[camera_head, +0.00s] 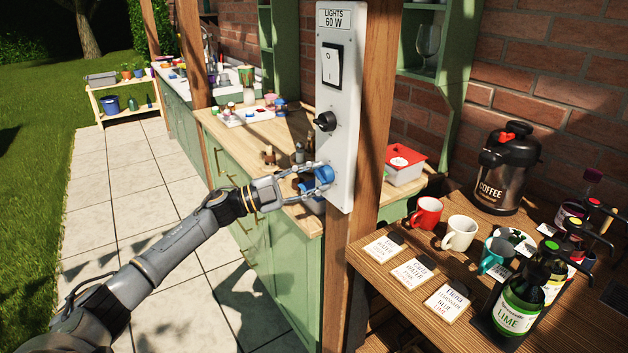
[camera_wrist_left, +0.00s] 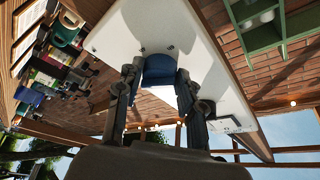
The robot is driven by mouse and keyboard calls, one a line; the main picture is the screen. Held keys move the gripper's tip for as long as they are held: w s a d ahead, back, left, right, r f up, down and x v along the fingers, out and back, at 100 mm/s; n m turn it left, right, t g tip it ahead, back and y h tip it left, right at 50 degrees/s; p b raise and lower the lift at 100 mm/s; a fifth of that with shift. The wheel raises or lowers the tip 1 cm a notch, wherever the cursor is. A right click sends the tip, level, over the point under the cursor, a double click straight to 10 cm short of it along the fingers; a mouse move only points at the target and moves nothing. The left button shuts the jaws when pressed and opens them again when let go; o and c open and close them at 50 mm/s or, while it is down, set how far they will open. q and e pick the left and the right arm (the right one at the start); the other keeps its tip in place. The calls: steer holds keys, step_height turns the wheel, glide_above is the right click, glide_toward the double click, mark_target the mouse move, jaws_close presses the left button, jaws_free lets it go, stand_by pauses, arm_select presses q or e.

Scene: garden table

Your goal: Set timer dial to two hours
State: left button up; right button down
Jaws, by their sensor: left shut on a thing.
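A white control panel (camera_head: 341,100) is fixed to a wooden post. It carries a "LIGHTS 60 W" label, a rocker switch (camera_head: 332,65), a black knob (camera_head: 325,121) and, lowest, a blue dial (camera_head: 324,174). My left gripper (camera_head: 313,180) reaches in from the left and is shut on the blue dial. In the left wrist view the blue dial (camera_wrist_left: 158,66) sits between the two fingers, against the white panel (camera_wrist_left: 215,75). Any scale or marks around the dial cannot be read. My right gripper does not show.
Right of the post, a wooden table holds a red mug (camera_head: 426,213), a white mug (camera_head: 459,233), labelled cards, bottles and a coffee dispenser (camera_head: 503,170). Behind my left arm is a green counter (camera_head: 262,135) with small items. Paving lies clear on the left.

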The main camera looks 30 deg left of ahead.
arm_select(q)
steer(key=o, duration=1.2)
steer(key=shift+c, duration=0.2)
steer(key=v, duration=1.2)
steer(key=shift+w, duration=0.1)
